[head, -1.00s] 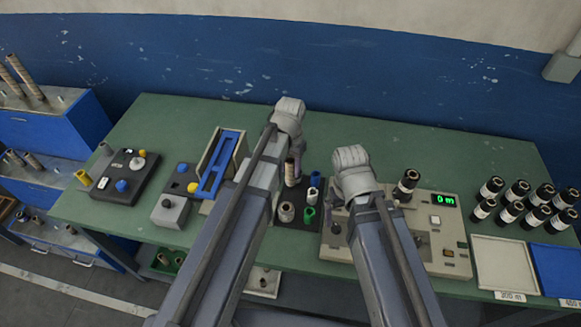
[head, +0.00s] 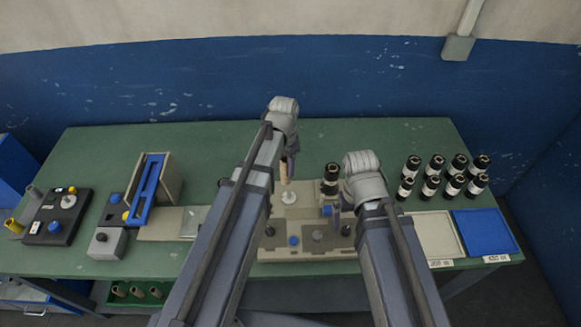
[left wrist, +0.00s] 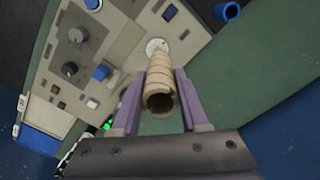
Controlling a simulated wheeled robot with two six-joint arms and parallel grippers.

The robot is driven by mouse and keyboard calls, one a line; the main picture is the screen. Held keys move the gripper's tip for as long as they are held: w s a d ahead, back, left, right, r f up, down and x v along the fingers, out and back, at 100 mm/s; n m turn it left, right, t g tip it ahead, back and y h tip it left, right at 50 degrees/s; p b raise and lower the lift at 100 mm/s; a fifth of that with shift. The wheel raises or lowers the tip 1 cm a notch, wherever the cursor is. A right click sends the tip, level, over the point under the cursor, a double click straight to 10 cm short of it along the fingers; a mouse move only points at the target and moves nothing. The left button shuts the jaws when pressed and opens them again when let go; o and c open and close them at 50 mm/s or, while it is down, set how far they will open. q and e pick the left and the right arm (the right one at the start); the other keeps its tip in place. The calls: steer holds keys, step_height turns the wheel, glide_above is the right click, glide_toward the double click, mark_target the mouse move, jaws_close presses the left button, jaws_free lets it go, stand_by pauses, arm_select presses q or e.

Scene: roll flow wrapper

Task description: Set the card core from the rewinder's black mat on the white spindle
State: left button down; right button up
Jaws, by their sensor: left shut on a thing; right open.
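My left gripper (head: 288,168) is shut on the tan card core (left wrist: 160,92), which also shows as a small tan tube in the head view (head: 284,174). In the left wrist view the core sits between both purple fingers, its open end facing the camera. The white spindle (head: 289,197) stands on the beige rewinder (head: 300,254). In the left wrist view the spindle's white disc (left wrist: 157,46) shows just past the core's far end; whether they touch I cannot tell. My right gripper (head: 336,220) is open near the rewinder, partly hidden by its arm. The black mat is mostly hidden.
A black roll (head: 331,174) stands upright on the rewinder, right of the spindle. Several black rolls (head: 432,187) stand at the right, behind a white tray (head: 437,235) and a blue tray (head: 485,231). A blue-railed holder (head: 150,190) stands left.

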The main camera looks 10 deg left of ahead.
arm_select(q)
steer(key=shift+w+d+f+b, duration=0.1)
steer(key=shift+d+f+b, duration=0.05)
steer(key=shift+f+b, duration=0.7)
steer(key=shift+w+d+f+b, duration=0.1)
steer(key=shift+d+f+b, duration=0.1)
steer(key=shift+f+b, duration=0.6)
steer(key=shift+d+f+b, duration=0.15)
steer(key=shift+f+b, duration=0.65)
steer(key=shift+b, duration=0.05)
arm_select(e)
steer(key=shift+d+f, duration=0.25)
steer(key=shift+f, duration=1)
steer(key=shift+d+f, duration=0.25)
steer(key=shift+f, duration=0.95)
arm_select(q)
steer(key=shift+f+b, duration=0.5)
steer(key=shift+f, duration=0.05)
arm_select(e)
steer(key=shift+f, duration=0.5)
arm_select(q)
steer(key=shift+f+b, duration=0.35)
steer(key=shift+b, duration=0.05)
arm_select(e)
steer(key=shift+f, duration=0.4)
arm_select(q)
steer(key=shift+f+b, duration=0.3)
arm_select(e)
steer(key=shift+f, duration=0.3)
